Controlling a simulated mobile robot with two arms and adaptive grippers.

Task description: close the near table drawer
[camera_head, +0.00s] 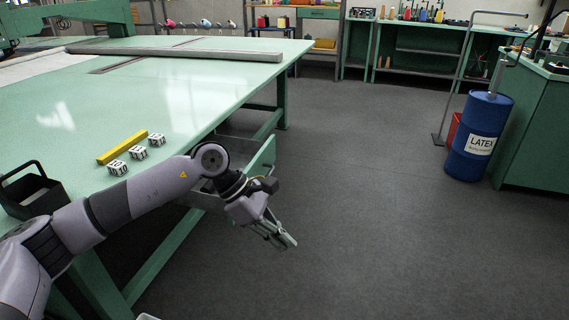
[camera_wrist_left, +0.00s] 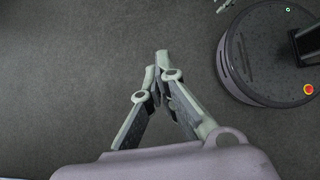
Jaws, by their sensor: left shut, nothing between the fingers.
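The near table drawer stands open under the edge of the green table (camera_head: 215,88). Its green front panel (camera_head: 264,157) juts out to the right of the table, and my left arm hides part of the drawer. My left gripper (camera_head: 287,243) is on the outer side of this panel, nearer to the camera, pointing down and to the right. It appears apart from the panel. In the left wrist view the left gripper (camera_wrist_left: 158,62) is shut and empty, fingertips together over bare floor. The drawer does not show there. My right gripper does not show clearly.
On the tabletop are a yellow bar (camera_head: 122,148), three printed cubes (camera_head: 139,152) and a black caddy (camera_head: 30,192). A blue LATEX drum (camera_head: 480,135) stands at the right by a green cabinet (camera_head: 530,125). The grey floor (camera_head: 370,200) between is clear.

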